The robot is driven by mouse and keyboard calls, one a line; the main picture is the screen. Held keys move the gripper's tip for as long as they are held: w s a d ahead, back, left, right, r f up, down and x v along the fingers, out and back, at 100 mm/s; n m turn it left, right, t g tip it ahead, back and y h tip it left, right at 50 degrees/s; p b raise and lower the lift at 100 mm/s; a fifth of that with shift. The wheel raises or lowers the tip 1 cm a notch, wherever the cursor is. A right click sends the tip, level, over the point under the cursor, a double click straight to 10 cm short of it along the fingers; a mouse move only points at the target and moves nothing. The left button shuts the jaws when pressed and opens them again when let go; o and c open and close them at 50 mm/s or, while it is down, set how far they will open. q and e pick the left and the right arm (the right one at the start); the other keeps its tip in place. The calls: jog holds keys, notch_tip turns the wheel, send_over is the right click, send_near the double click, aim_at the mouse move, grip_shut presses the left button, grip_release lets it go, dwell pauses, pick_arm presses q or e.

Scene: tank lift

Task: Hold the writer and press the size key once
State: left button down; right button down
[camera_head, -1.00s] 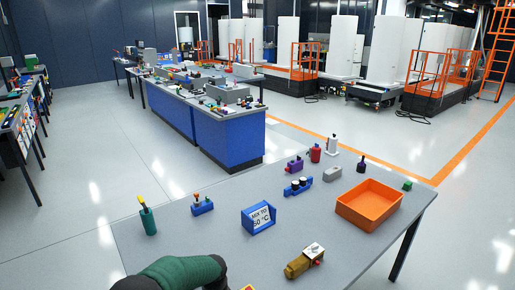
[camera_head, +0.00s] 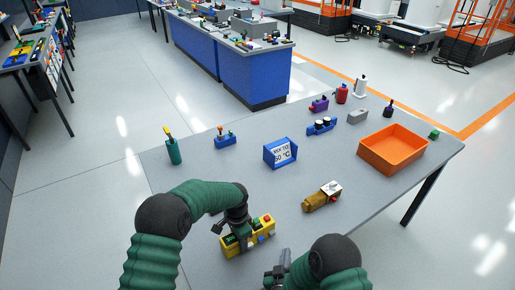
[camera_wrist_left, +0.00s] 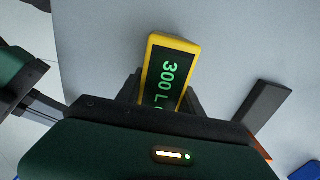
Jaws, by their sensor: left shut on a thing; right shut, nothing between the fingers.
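The yellow device (camera_head: 262,226), which I take for the writer, is at the table's near side in the head view. It has a green-lit panel and small coloured keys, one of them red; I cannot tell which is the size key. My left gripper (camera_head: 240,228) is shut on it from above. In the left wrist view the yellow device (camera_wrist_left: 183,42) sits between the fingers, its dark display showing green text "300 L", partly hidden by the gripper. My right gripper (camera_head: 281,264) is shut and empty, right of the device and nearer me, apart from it.
A brown bottle-like part (camera_head: 318,201) lies to the right. A green cylinder (camera_head: 173,151) is at the left edge. Bare table lies around the device.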

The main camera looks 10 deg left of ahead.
dwell(0.5)
pick_arm(q)
jog(key=c, duration=0.7)
grip_release()
